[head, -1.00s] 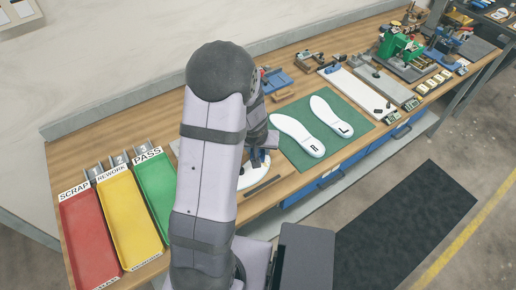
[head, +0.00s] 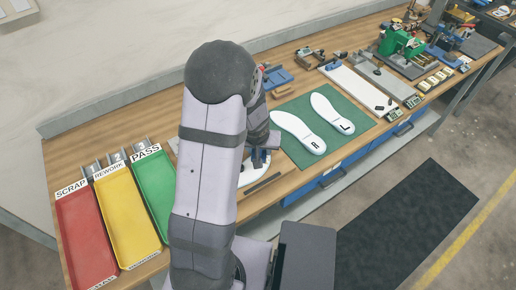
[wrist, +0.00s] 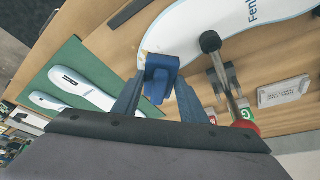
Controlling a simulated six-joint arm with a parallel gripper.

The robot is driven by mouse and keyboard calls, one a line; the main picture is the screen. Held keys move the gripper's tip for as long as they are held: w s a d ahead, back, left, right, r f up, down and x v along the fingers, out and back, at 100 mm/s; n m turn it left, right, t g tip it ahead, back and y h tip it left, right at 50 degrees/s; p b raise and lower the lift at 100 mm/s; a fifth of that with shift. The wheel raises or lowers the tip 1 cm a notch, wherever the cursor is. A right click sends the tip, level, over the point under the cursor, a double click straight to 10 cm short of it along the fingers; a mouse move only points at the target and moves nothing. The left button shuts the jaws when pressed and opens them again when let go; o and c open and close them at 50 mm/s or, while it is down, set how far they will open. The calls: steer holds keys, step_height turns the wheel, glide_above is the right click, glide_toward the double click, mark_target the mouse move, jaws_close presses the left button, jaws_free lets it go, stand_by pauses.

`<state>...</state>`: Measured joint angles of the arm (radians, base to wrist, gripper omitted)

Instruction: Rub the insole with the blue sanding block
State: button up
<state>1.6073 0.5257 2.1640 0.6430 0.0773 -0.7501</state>
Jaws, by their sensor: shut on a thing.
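In the wrist view my gripper (wrist: 158,95) is shut on the blue sanding block (wrist: 161,70), held between its two fingers. The block is at the end of a white insole (wrist: 186,38) with blue lettering; whether it touches the insole is hard to tell. In the head view the insole (head: 246,178) shows only partly beside my arm, and my gripper (head: 259,160) is small and partly covered.
A green mat (head: 345,119) with two white insoles lies to the right. Red (head: 88,240), yellow (head: 128,218) and green (head: 158,192) trays stand left. Tools fill the back right of the bench.

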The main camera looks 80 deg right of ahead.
mark_target(265, 157)
steer(key=shift+s+a+b, duration=1)
steer(key=shift+s+b, duration=0.05)
